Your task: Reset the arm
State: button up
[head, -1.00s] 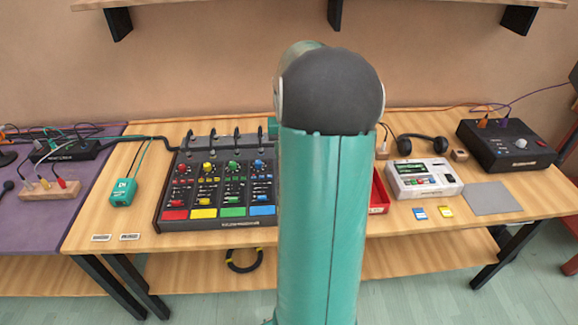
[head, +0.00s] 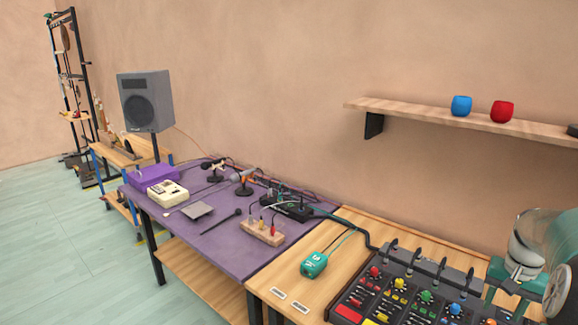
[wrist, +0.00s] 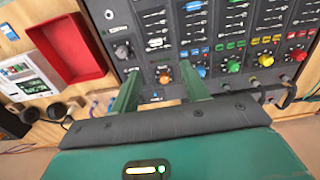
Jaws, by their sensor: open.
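My gripper (wrist: 160,88) shows in the wrist view with its two green fingers apart and nothing between them. It is over the black mixer (wrist: 190,40), whose knobs and coloured buttons lie just beyond the fingertips. In the head view the mixer (head: 405,300) is cut off at the lower right edge. My arm (head: 530,265) shows at the right edge of the head view. The gripper itself is not visible there.
A red tray (wrist: 68,50) lies left of the mixer in the wrist view. A green box (head: 314,264) and a purple-topped table (head: 225,245) stand left of the mixer. A shelf (head: 430,114) holds a blue cup (head: 461,105) and a red cup (head: 502,111). The floor at left is clear.

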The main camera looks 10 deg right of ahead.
jog(key=w+a+r+n+t+h, duration=0.1)
jog(key=a+r+n, duration=0.25)
jog(key=a, duration=0.85)
jog(key=w+a+r+n+t, duration=0.15)
jog(key=a+r, duration=0.35)
jog(key=a, duration=0.7)
jog(key=s+a+n+t, duration=0.1)
jog(key=s+a+n, duration=0.1)
jog(key=s+a, duration=0.3)
jog(key=s+a+n+t+y, duration=0.1)
jog(key=s+a, duration=0.3)
jog(key=a, duration=0.6)
jog(key=shift+s+a+f+n+t, duration=0.35)
jog(key=shift+n+t, duration=0.2)
jog(key=shift+n, duration=0.25)
jog(key=shift+d, duration=0.1)
jog(key=shift+c, duration=1)
jog(key=shift+d, duration=0.1)
